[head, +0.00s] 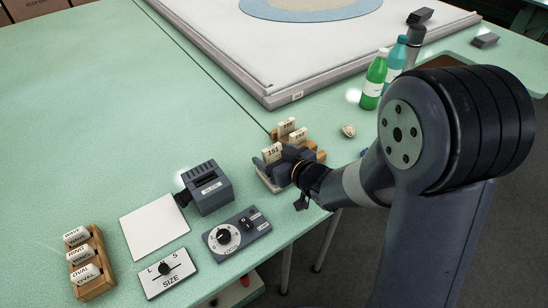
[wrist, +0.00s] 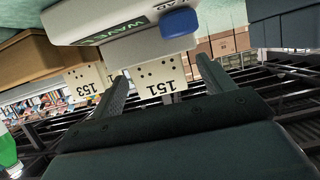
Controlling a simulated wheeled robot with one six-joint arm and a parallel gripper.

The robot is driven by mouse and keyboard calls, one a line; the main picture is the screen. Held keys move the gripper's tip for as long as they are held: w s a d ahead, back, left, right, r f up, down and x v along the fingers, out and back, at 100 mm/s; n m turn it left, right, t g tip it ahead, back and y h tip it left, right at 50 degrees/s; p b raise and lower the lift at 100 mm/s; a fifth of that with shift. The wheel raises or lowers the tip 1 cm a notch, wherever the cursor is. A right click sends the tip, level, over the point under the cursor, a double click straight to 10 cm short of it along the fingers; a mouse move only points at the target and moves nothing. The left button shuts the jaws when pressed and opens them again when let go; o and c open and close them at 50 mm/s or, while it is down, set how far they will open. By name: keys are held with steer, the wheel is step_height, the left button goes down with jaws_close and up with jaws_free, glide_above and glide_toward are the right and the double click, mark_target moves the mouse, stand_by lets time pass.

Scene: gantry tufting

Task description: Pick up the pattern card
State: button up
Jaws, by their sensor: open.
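The pattern card marked 151 (head: 272,153) is cream and stands upright in a pale-based grey holder at the table's front edge. My gripper (head: 283,163) is beside it, its jaws open. In the wrist view, which is upside down, card 151 (wrist: 161,84) shows between the two fingers (wrist: 162,85), with visible gaps on both sides. There the card projects from a pale housing (wrist: 120,40) with a WAVE label and a blue button. Another card, 153 (wrist: 86,82), is at the left. My gripper hides part of the holder in the head view.
Two more cards stand in a wooden rack (head: 313,155) just behind. A green bottle (head: 374,80) and a teal bottle (head: 397,57) stand farther back. A grey box (head: 207,187), a dial panel (head: 237,232), a SIZE panel (head: 166,273) and a rack of labelled tags (head: 96,278) lie left.

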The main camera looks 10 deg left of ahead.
steer(key=shift+x, duration=1.15)
steer(key=shift+c, duration=0.5)
steer(key=c, duration=1)
steer(key=shift+o, duration=0.2)
